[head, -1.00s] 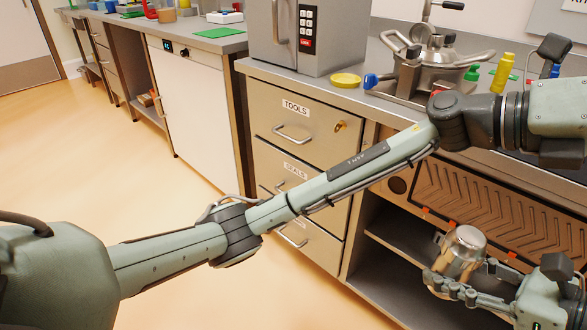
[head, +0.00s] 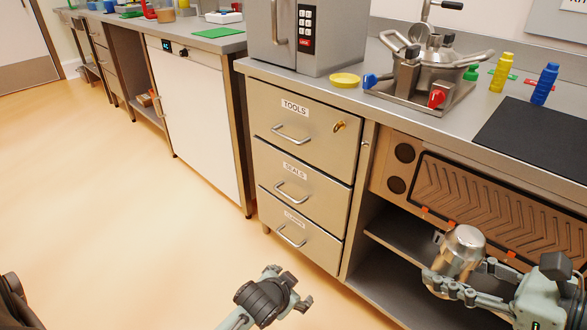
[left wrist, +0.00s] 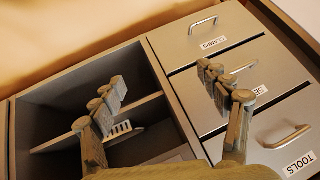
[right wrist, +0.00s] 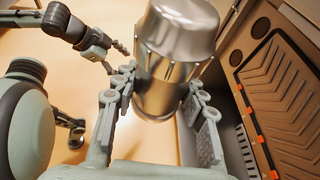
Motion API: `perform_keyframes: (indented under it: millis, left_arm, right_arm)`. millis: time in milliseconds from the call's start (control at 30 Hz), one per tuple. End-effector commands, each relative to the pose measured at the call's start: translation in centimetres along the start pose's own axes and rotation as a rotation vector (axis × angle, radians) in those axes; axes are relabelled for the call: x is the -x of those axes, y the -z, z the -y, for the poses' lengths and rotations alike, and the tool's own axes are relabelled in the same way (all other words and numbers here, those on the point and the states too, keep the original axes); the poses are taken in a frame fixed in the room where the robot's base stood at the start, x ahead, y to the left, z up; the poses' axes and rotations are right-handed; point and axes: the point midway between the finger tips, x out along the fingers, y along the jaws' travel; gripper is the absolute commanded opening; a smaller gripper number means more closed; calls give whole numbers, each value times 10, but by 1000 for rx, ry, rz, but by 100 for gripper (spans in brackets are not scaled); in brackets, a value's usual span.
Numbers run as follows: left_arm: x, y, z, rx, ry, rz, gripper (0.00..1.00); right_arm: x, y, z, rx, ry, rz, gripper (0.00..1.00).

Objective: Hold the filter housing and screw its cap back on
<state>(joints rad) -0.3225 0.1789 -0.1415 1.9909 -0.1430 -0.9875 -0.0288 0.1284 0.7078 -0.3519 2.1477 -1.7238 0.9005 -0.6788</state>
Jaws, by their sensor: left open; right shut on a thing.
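The filter housing (head: 458,255) is a shiny metal cylinder with a wider, rounded part at one end. It also fills the top middle of the right wrist view (right wrist: 165,85). My right gripper (head: 452,272) is shut around its narrower body and holds it tilted in front of the open shelf. I cannot tell whether the wide end is a separate cap; no loose cap is clearly identifiable. My left gripper (head: 296,289) is open and empty, low over the floor, left of the housing. In the left wrist view its fingers (left wrist: 162,76) are spread before the drawers and shelf.
The drawer cabinet (head: 299,150) and open shelf (head: 400,247) stand behind the grippers. On the counter are a yellow disc (head: 344,80), a metal pot-like vessel (head: 436,72), and yellow (head: 501,73) and blue (head: 544,84) bottles. The floor at left is clear.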

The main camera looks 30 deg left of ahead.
Motion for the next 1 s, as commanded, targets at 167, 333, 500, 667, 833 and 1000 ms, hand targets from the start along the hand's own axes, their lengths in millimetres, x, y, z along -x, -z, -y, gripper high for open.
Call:
perform_keyframes:
  millis: [167,333,500,667,833,1000]
  left_arm:
    - [19,-108,-7,90,-49,273,76]
    - [34,-153,-10,130,-69,395,76]
    - [37,-161,-11,136,-72,418,76]
    - [37,-160,-11,135,-71,416,76]
    - [36,-160,-11,134,-71,415,76]
    - [36,-159,-11,134,-71,414,76]
  right_arm:
    - [0,-2,0,1,1,3,0]
    - [0,-2,0,1,1,3,0]
    - [0,-2,0,1,1,3,0]
    - [1,-3,0,2,2,6,0]
    - [7,0,5,-8,15,6,0]
    - [35,7,25,-38,75,7,0]
